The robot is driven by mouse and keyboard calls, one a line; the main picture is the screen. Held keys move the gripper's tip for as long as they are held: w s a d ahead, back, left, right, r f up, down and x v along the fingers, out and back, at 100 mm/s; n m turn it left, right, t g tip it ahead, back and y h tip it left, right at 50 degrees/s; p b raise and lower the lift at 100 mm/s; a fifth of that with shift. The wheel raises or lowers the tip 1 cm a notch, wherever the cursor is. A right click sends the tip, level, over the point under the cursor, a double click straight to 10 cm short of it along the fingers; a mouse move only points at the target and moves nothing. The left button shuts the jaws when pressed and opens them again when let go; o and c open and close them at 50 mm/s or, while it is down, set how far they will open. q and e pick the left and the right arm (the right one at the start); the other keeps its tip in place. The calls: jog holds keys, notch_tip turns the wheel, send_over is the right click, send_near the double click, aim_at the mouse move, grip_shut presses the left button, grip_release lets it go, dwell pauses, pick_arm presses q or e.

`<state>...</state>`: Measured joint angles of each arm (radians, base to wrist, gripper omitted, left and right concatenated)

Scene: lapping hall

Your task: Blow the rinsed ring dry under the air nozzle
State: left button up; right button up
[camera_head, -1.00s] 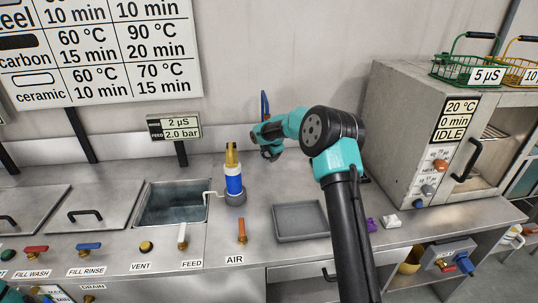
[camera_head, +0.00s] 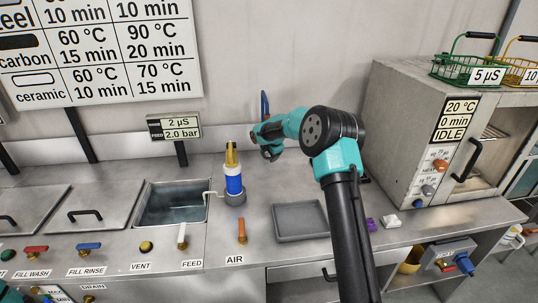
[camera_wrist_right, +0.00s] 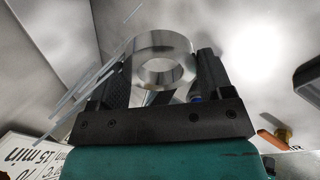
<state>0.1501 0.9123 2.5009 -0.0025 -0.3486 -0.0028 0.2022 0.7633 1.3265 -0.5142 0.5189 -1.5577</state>
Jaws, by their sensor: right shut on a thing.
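In the right wrist view the ring (camera_wrist_right: 177,46), a shiny silver metal band, sits between the two dark fingers of my right gripper (camera_wrist_right: 163,75), which is shut on it. Several pale translucent streaks (camera_wrist_right: 85,92) cross beside the ring on the left. In the head view my right gripper (camera_head: 268,150) is over the back of the counter, and the ring cannot be made out there. A blue upright part (camera_head: 265,104), perhaps the air nozzle, rises behind the gripper. The orange AIR lever (camera_head: 242,230) is on the counter front.
An empty grey tray (camera_head: 301,237) lies in front. An open sink (camera_head: 173,216) is at left, an oven (camera_head: 412,130) at right. A purple item (camera_head: 371,225) and white item (camera_head: 391,221) lie near the tray.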

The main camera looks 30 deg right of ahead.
jog(key=s+a, duration=0.4)
jog(key=s, duration=0.7)
jog(key=shift+a, duration=0.3)
dwell(0.7)
jog(key=shift+s, duration=0.1)
